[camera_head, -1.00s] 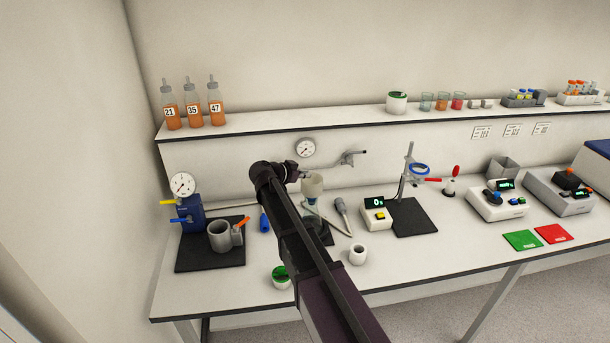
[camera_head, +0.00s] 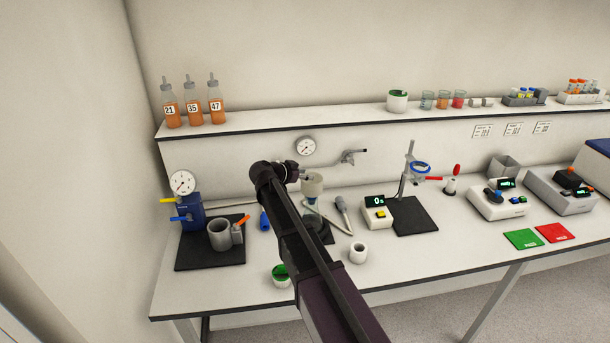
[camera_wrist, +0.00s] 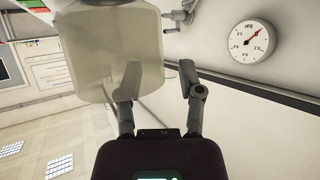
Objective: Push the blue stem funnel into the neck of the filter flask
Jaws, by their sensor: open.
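A pale, cream-coloured funnel cup (camera_head: 312,186) stands upright above the dark-based filter flask (camera_head: 318,226), which my arm largely hides. In the wrist view the pale cup (camera_wrist: 108,45) looms large at the upper left. My gripper (camera_wrist: 160,80) is open, with its two fingers apart. The left finger overlaps the cup's lower right edge; contact cannot be told. The right finger is clear of it. In the head view my gripper is by the cup's upper left, mostly hidden by my wrist.
A blue-handled item (camera_head: 264,219) lies left of my arm. A grey-tipped tool (camera_head: 342,209) and a timer box (camera_head: 376,212) are to the right. A white cup (camera_head: 358,252) and a green-topped pot (camera_head: 281,275) stand in front. A wall gauge (camera_head: 304,146) and tap (camera_head: 352,157) are behind.

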